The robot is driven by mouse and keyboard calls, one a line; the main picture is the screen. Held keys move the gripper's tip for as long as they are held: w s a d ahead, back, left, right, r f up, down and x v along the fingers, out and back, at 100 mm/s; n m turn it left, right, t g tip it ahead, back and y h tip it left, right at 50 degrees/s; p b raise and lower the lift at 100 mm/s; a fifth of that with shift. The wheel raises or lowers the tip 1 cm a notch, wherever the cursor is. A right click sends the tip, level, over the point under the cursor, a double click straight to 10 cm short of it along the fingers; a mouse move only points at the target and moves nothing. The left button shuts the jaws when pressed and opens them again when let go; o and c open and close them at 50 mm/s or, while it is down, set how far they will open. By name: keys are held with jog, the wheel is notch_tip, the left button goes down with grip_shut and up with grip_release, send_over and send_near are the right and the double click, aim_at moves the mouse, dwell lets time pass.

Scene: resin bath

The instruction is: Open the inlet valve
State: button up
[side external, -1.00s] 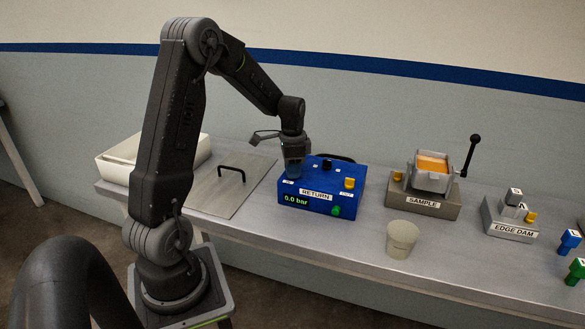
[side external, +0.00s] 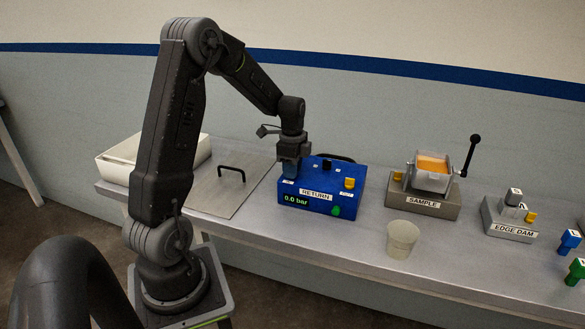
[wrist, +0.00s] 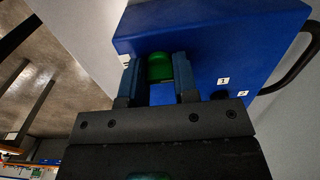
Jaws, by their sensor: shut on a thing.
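The blue box labelled RETURN (side external: 322,182) stands on the bench. Its green display reads about 0.0 bar. My gripper (side external: 290,172) points down onto the left part of the box top. In the wrist view my gripper (wrist: 160,80) is shut on a green knob (wrist: 160,67), with one blue-grey finger on each side of it. In the side view the fingers and wrist hide this knob. A yellow valve knob (side external: 349,183) stands free at the box's right. I cannot read the small valve labels.
A green knob (side external: 336,211) sits on the box front, and a black handle (side external: 333,159) is behind. The SAMPLE block (side external: 423,203), a beige cup (side external: 402,239) and the EDGE DAM block (side external: 510,222) stand to the right. A metal plate with a handle (side external: 222,195) lies left.

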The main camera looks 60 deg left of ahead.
jog(key=o, duration=0.9)
notch_tip(320, 180, up, 14)
jog(key=shift+f, duration=0.1)
dwell(0.3)
jog(key=s+d+r+n+t+y, duration=0.1)
jog(key=s+d+r+n, duration=0.1)
jog(key=d, duration=0.6)
jog(key=s+d+r+n+t, duration=0.2)
jog(key=s+d, duration=0.1)
jog(key=d, duration=0.5)
jog(key=s+d+n+t, duration=0.1)
jog(key=s+d, duration=0.2)
jog(key=s+d+f+n, duration=0.1)
jog(key=s+d+n, duration=0.1)
jog(key=s+d, duration=0.1)
jog(key=s+d+f+n+t+h, duration=0.1)
jog(key=s+d+n, duration=0.1)
jog(key=s+d, duration=0.1)
jog(key=shift+s+d+f+t, duration=0.2)
jog(key=shift+s+d+t, duration=0.15)
jog(key=shift+d, duration=0.4)
